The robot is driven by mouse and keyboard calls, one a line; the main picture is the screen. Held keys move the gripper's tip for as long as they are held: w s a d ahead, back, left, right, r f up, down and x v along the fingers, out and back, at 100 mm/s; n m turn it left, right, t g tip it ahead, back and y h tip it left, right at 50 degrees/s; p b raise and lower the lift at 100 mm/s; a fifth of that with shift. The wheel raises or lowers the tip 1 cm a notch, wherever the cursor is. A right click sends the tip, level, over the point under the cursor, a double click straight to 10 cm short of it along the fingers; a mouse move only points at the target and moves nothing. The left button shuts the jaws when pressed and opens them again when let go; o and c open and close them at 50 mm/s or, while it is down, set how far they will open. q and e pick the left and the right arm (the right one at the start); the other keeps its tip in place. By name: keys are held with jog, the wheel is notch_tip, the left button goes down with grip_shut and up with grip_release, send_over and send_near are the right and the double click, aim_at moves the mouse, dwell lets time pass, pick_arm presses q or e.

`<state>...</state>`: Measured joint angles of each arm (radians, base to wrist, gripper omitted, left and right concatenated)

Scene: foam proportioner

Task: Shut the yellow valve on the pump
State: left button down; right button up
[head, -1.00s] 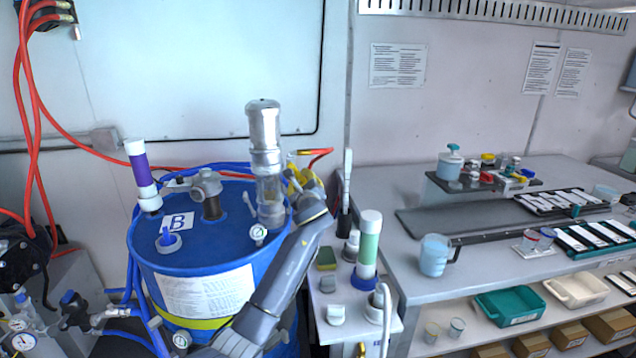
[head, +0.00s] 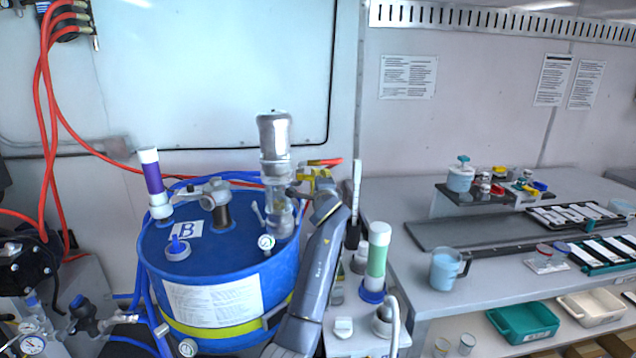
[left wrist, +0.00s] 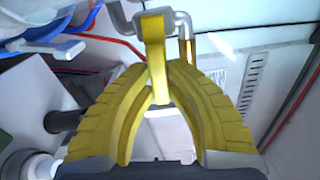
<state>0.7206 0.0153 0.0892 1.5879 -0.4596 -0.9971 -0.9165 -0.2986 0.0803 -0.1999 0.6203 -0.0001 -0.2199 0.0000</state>
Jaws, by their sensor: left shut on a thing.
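The pump (head: 275,150) is a silver cylinder with a clear lower part, standing upright at the right of the blue drum (head: 215,262). My left gripper (head: 318,180) is just right of the pump in the head view, its yellow fingers partly hidden by my wrist. In the left wrist view my left gripper (left wrist: 160,98) is shut on the yellow valve (left wrist: 153,45), a flat yellow handle between the fingertips. A bent metal pipe (left wrist: 184,24) is right beside the handle. The valve body is mostly hidden. My right gripper is not in view.
A purple-banded tube (head: 152,172) and a grey fitting (head: 217,195) stand on the drum. A red-and-yellow piece (head: 322,162) shows above my gripper. A green-banded bottle (head: 377,256) stands close to the right of my arm. The lab bench (head: 400,225) is further right.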

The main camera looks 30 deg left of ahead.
pick_arm(q)
jog(key=shift+r+n, duration=0.25)
jog(key=shift+n, duration=0.15)
dwell(0.3)
jog(key=c, duration=1.6)
grip_release()
jog(key=shift+a, duration=0.1)
jog(key=v, duration=1.2)
